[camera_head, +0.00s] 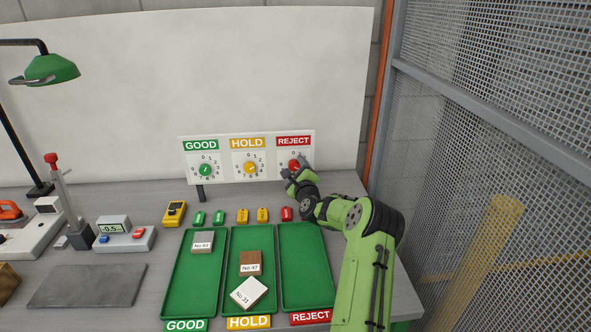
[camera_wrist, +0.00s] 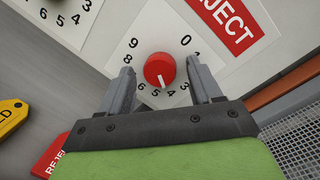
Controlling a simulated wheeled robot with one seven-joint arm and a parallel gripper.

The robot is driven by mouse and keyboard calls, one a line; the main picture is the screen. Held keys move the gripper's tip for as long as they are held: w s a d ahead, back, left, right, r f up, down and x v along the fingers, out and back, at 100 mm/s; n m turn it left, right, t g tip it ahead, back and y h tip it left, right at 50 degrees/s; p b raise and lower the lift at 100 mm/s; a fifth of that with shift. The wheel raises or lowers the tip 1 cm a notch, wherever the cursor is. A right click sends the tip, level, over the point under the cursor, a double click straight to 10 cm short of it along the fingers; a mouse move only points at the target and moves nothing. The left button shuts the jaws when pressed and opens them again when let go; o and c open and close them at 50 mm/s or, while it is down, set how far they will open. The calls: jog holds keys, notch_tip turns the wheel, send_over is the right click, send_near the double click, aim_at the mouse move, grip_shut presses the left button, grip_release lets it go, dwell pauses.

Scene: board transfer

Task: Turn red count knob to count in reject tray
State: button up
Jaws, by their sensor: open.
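The red knob (camera_wrist: 160,69) sits on the white REJECT dial (camera_wrist: 185,60). Its white mark points down in the wrist view, near the 4 and 5. In the head view the red knob (camera_head: 294,165) is partly hidden by my gripper (camera_head: 291,180). In the wrist view my gripper (camera_wrist: 161,74) is open, with one finger on each side of the knob and a visible gap on both sides. The green reject tray (camera_head: 304,265) shows no board in its visible part.
The good tray (camera_head: 185,285) holds one block (camera_head: 203,242). The hold tray (camera_head: 238,242) holds a brown block (camera_head: 250,257) and a white block (camera_head: 249,292). The green knob (camera_head: 205,170) and yellow knob (camera_head: 249,168) are left of the red one. A mesh fence (camera_head: 480,150) stands on the right.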

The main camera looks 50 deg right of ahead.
jog(key=c, duration=1)
jog(key=shift+c, duration=0.2)
jog(key=shift+n, duration=0.3)
jog(key=n+b, duration=0.3)
jog(key=n, duration=0.2)
jog(key=shift+w+a+g, duration=0.1)
jog(key=shift+g, duration=0.3)
jog(key=n+g+b, duration=0.1)
jog(key=n+b, duration=0.3)
jog(key=n, duration=0.2)
jog(key=shift+f+b, duration=0.1)
jog(key=shift+b, duration=0.2)
jog(key=n+g+b, duration=0.1)
jog(key=n+b, duration=0.3)
jog(key=shift+w+a+n+h, duration=0.1)
jog(key=shift+a+n+h, duration=0.05)
jog(key=shift+n+h, duration=0.2)
jog(key=n+h+b, duration=0.1)
jog(key=n+b, duration=0.2)
jog(key=n, duration=0.2)
jog(key=shift+g, duration=0.3)
